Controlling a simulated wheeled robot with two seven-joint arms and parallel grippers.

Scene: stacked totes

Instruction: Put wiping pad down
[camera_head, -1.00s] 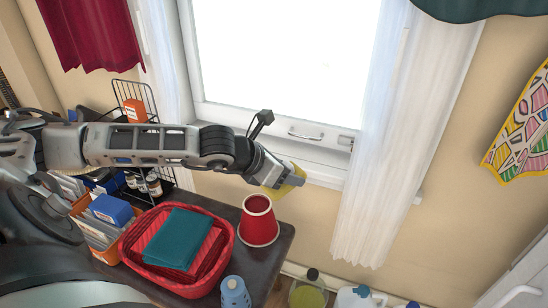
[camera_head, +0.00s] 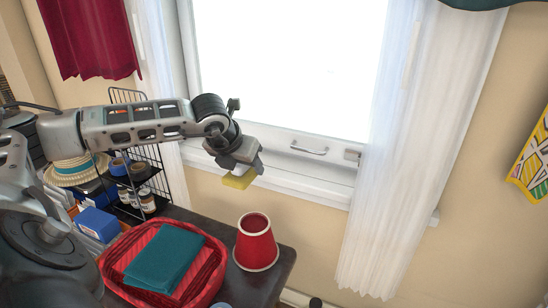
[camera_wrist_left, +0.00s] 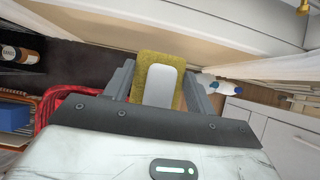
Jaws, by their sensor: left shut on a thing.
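The wiping pad (camera_head: 239,180) is a yellow block held below my left gripper (camera_head: 243,166), in front of the window sill and above the back of the dark table (camera_head: 262,284). In the left wrist view the pad (camera_wrist_left: 145,70) is yellow with a white part (camera_wrist_left: 160,86) on it. It sits between the two fingers of my left gripper (camera_wrist_left: 158,85), which is shut on it. The pad is in the air, clear of the table. My right gripper is not in view.
A red cup-like container (camera_head: 256,244) stands on the table beside a red basket (camera_head: 220,262) with a folded teal cloth (camera_head: 165,257). A wire rack (camera_head: 150,170) with jars stands at the left. A white curtain (camera_head: 395,170) hangs right of the window.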

